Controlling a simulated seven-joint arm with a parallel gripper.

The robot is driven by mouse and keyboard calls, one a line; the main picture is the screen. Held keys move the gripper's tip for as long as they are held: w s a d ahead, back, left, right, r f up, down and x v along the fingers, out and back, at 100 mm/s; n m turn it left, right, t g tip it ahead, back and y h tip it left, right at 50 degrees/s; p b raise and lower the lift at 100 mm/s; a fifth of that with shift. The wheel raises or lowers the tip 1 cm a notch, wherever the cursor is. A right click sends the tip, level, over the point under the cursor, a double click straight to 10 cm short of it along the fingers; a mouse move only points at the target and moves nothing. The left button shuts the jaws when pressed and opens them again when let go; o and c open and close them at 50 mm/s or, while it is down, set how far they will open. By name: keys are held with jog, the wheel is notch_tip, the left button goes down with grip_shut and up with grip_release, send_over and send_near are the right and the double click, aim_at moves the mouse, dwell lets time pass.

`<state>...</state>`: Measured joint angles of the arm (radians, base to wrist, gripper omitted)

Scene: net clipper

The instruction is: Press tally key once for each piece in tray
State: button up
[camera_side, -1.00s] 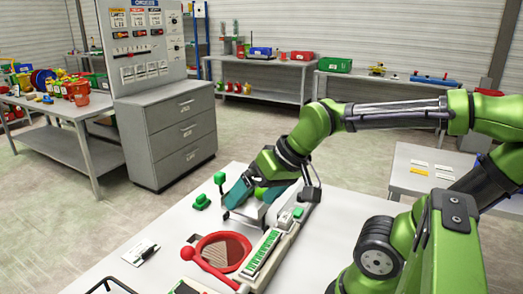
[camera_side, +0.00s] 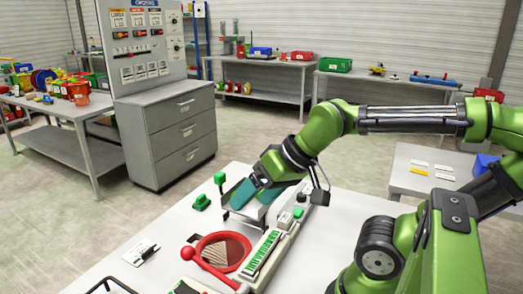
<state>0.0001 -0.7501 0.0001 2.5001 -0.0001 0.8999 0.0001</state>
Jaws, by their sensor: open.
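A long pale device (camera_side: 263,255) with a row of green keys or marks runs toward the front, just right of a red ring (camera_side: 222,234). Striped brown material shows inside the ring.
A green knob on a stand (camera_side: 220,180) is left of my gripper. A small white card (camera_side: 141,252) lies on the clear left part of the table (camera_side: 170,230).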

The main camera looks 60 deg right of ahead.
grip_shut()
dwell(1.4)
